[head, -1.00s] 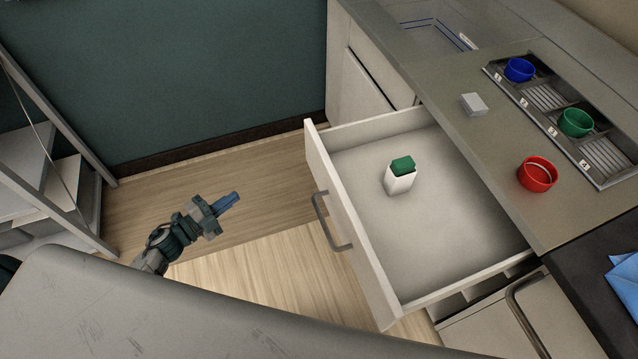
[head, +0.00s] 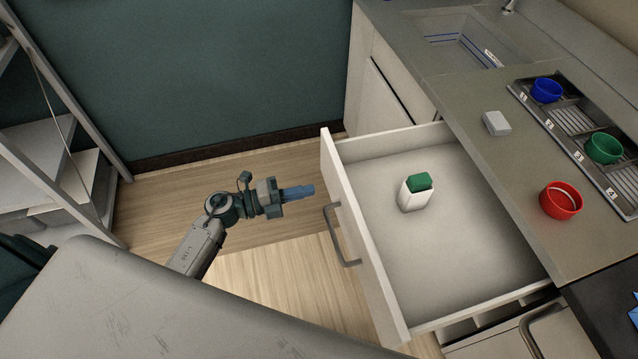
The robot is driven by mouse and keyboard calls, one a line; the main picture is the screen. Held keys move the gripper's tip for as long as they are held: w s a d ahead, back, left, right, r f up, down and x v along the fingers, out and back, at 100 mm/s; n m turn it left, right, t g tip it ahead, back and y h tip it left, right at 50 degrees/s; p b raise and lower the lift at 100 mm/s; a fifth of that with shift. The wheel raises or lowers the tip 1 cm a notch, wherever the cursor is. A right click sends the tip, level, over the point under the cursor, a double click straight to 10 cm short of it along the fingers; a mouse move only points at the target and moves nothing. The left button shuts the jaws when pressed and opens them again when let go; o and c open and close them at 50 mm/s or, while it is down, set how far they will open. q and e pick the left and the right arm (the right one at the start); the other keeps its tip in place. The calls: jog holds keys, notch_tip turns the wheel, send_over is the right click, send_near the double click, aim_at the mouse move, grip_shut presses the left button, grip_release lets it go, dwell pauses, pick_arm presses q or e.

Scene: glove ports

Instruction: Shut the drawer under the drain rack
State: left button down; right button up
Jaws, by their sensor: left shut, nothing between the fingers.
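The white drawer (head: 365,245) stands wide open below the counter. Its front panel faces left and carries a grey bar handle (head: 340,236). The drain rack (head: 578,140) is set in the counter above the drawer, with numbered slots. My left gripper (head: 309,191) is shut and empty. It is left of the drawer front, a short gap from the panel and the handle, pointing right. My right gripper is not in view.
A white box with a green top (head: 416,192) stands inside the drawer. Blue (head: 546,90) and green (head: 603,148) cups sit in the rack. A red cup (head: 561,202) and a small white block (head: 496,123) are on the counter. A shelf unit (head: 62,100) stands at left.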

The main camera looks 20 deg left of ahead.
aim_at(332, 185)
pick_arm(q)
jog(key=x, duration=0.3)
jog(key=shift+w+d+r+p, duration=0.1)
jog(key=shift+d+p, duration=0.05)
jog(key=shift+p, duration=0.25)
jog(key=shift+w+d, duration=0.2)
jog(key=shift+d, duration=0.1)
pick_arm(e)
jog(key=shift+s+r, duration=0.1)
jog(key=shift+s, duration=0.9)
pick_arm(q)
jog(key=shift+w+d, duration=0.1)
jog(key=shift+d, duration=0.05)
